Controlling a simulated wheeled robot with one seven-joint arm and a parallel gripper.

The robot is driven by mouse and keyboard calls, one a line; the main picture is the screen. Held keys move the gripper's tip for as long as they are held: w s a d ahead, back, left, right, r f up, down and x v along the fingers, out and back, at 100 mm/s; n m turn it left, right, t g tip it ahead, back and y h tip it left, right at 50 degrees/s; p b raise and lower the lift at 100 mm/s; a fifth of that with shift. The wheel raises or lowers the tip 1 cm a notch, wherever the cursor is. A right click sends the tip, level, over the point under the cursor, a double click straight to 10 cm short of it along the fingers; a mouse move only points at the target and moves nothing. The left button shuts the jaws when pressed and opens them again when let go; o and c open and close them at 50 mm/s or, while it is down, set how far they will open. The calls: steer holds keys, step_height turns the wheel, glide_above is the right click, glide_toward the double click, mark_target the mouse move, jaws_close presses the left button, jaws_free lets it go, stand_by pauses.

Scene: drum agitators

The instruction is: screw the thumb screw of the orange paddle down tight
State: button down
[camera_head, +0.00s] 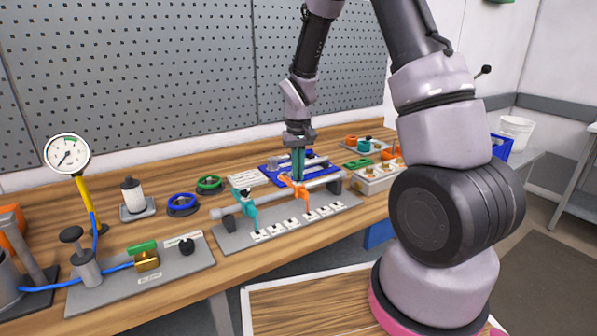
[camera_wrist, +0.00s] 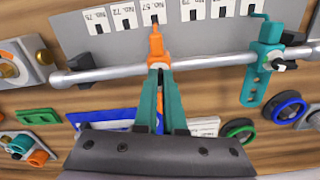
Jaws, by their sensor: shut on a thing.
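The orange paddle (camera_head: 301,190) sits on a grey horizontal rod (camera_head: 268,201) and points down toward a row of white labels. In the wrist view the orange paddle (camera_wrist: 156,42) hangs from the rod (camera_wrist: 110,74) above a label that seems to read No. 57. My gripper (camera_head: 298,178) comes down from above onto the paddle's hub. In the wrist view the teal fingertips of my gripper (camera_wrist: 159,70) are closed together at the hub. The paddle's thumb screw is hidden between them.
A teal paddle (camera_head: 246,207) sits on the same rod to the left, with its dark screw (camera_wrist: 280,65) showing in the wrist view. A blue tray (camera_head: 270,174) lies behind the rod. Blue (camera_head: 182,204) and green (camera_head: 210,184) rings and a gauge (camera_head: 68,154) stand to the left.

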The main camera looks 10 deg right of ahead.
steer(key=shift+w+a+r+m, duration=0.1)
steer(key=shift+r+m, duration=0.05)
steer(key=shift+m, duration=1.15)
steer(key=c, duration=1)
jaws_free()
step_height(320, 180, up, 11)
